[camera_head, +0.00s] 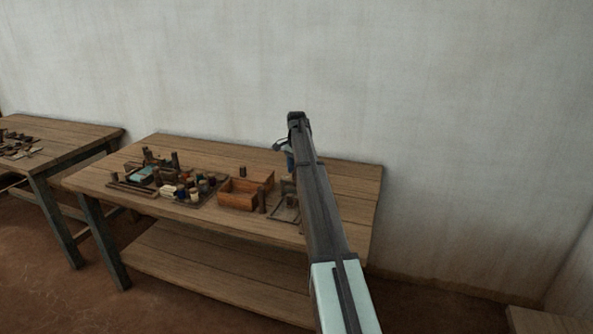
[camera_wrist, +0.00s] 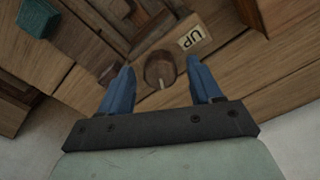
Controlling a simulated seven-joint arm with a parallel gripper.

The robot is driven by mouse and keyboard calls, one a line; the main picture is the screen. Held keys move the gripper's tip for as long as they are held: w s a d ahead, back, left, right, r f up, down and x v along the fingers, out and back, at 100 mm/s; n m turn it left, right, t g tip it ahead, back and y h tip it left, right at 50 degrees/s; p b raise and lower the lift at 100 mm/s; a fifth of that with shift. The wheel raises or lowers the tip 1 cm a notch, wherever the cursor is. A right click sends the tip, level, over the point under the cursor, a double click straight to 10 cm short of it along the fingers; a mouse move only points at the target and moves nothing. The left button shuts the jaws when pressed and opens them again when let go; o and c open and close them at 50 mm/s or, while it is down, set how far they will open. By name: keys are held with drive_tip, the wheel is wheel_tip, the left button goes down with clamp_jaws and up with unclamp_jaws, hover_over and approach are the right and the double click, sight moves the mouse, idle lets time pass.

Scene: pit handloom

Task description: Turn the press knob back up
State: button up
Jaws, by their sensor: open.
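A round brown wooden knob (camera_wrist: 159,67) shows in the wrist view, with a pale mark on its lower edge. A cream label reading "UP" (camera_wrist: 194,38) lies to its upper right, and the mark points away from it. My gripper (camera_wrist: 160,72) is open, with one blue finger on each side of the knob. I cannot tell whether either finger touches it. In the head view my gripper (camera_head: 288,157) is over the right part of the wooden table, mostly hidden by my arm. The knob cannot be made out there.
The wooden table (camera_head: 340,185) holds an open wooden box (camera_head: 236,200) left of my arm and several small spools (camera_head: 190,190) further left. A second table (camera_head: 75,135) stands at the far left. A teal piece (camera_wrist: 38,18) shows in the wrist view. A wall (camera_head: 450,150) rises behind.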

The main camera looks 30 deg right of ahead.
drive_tip(key=c, duration=1)
drive_tip(key=shift+c, duration=0.2)
drive_tip(key=shift+n, duration=0.3)
drive_tip(key=n, duration=0.5)
drive_tip(key=shift+n, duration=0.3)
drive_tip(key=n, duration=1.1)
drive_tip(key=shift+n, duration=0.3)
drive_tip(key=n, duration=0.6)
